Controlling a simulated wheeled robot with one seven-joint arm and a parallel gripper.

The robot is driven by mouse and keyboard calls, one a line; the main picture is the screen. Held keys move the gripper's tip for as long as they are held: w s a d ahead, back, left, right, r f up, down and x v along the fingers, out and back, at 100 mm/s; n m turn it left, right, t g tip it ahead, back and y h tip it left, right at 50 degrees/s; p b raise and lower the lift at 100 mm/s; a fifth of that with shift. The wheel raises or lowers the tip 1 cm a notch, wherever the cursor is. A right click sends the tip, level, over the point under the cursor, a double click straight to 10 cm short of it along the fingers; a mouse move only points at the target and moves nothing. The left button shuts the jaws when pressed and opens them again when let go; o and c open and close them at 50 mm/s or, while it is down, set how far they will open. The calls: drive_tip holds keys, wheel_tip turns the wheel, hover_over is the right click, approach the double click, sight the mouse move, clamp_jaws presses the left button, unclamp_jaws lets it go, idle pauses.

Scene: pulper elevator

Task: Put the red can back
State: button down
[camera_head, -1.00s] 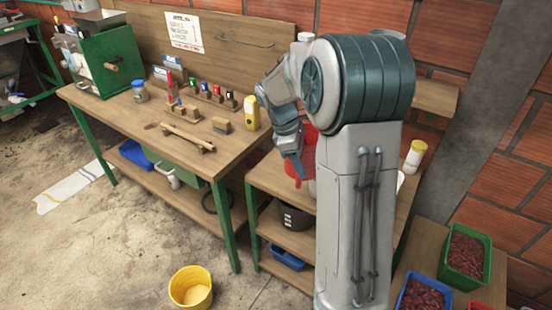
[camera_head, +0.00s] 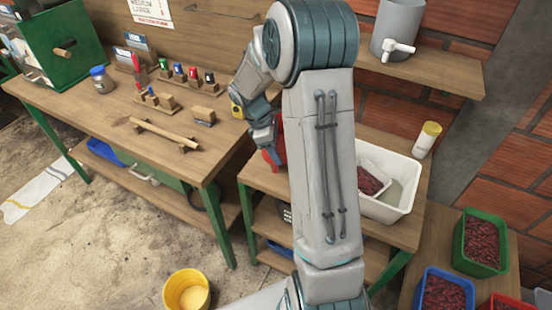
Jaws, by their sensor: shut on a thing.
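The red can (camera_head: 281,148) shows only in part, behind and beside my gripper, at the left edge of the lower table (camera_head: 262,180). My gripper (camera_head: 270,152) is at the can, fingers pointing down, and is shut on it. My arm hides the rest of the can. I cannot tell whether the can touches the table or is held above it.
A white tub (camera_head: 401,199) with red cherries and a jar with a yellow lid (camera_head: 427,139) stand on the lower table's right. A grey tank with a tap (camera_head: 399,28) stands on a wall shelf. A yellow bucket (camera_head: 187,291) is on the floor.

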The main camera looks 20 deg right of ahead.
drive_tip(key=shift+f, duration=2.55)
drive_tip(key=c, duration=0.5)
unclamp_jaws()
drive_tip(key=v, duration=1.1)
drive_tip(key=s+a+r+m+t+y, duration=0.1)
drive_tip(key=s+a+r+m, duration=0.1)
drive_tip(key=s, duration=0.5)
drive_tip(key=s+a+r+m+t+y, duration=0.1)
drive_tip(key=s+a+r+m+t, duration=0.1)
drive_tip(key=s+m, duration=0.4)
drive_tip(key=s+a+r+m+t+y, duration=0.1)
drive_tip(key=s+a+r+m, duration=0.3)
drive_tip(key=s, duration=0.5)
drive_tip(key=shift+s+a+r+t+y, duration=0.2)
drive_tip(key=shift+r+t+y, duration=0.1)
drive_tip(key=shift+r+t, duration=0.45)
